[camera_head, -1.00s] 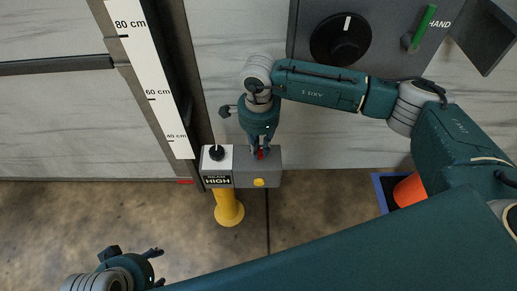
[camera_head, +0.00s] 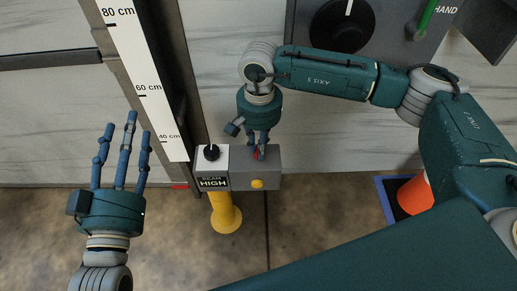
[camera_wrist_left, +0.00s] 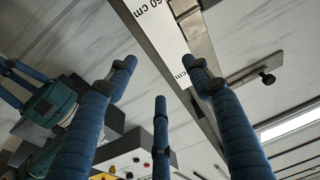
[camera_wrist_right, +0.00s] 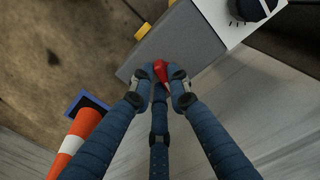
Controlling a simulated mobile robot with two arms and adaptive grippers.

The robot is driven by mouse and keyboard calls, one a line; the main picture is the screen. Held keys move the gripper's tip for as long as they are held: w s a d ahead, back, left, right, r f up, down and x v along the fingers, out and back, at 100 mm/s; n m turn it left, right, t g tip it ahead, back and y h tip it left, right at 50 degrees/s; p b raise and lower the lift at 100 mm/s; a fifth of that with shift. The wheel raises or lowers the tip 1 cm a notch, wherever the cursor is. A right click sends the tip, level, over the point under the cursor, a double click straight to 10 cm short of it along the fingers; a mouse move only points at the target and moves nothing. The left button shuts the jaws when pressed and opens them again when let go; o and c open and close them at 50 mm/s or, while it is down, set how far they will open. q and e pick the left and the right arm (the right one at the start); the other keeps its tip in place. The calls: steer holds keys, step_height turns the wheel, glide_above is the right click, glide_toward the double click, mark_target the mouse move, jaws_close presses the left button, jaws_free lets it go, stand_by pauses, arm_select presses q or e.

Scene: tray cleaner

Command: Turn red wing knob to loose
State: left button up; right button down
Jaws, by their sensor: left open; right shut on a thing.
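The red wing knob (camera_head: 258,153) sits on the grey top of a small control box (camera_head: 264,168). My right gripper (camera_head: 262,146) comes down on it from above. In the right wrist view the red wing knob (camera_wrist_right: 160,75) lies between the blue fingertips (camera_wrist_right: 162,85), which are shut on it and hide part of it. My left gripper (camera_head: 122,150) is open and empty, with its fingers spread, to the left of the box. In the left wrist view its fingers (camera_wrist_left: 160,80) are apart with nothing between them.
The box stands on a yellow post (camera_head: 224,213), with a black knob (camera_head: 211,153) on its white part and a yellow button (camera_head: 257,184) in front. A height scale (camera_head: 150,90) rises behind. A dark panel with a large dial (camera_head: 342,26) and an orange cone (camera_head: 415,194) are right.

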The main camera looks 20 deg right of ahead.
steer(key=n+b, duration=0.1)
steer(key=n, duration=0.2)
steer(key=shift+d, duration=0.1)
arm_select(q)
steer(key=s+r+t+h, duration=0.1)
steer(key=s+r+t, duration=0.2)
steer(key=r, duration=0.5)
steer(key=shift+d+r+t, duration=0.15)
steer(key=shift+r+t, duration=0.1)
steer(key=shift+t, duration=0.45)
arm_select(e)
steer(key=shift+n, duration=0.3)
steer(key=c, duration=1.7)
jaws_free()
steer(key=shift+o, duration=0.2)
steer(key=shift+r, duration=0.1)
step_height(320, 180, up, 12)
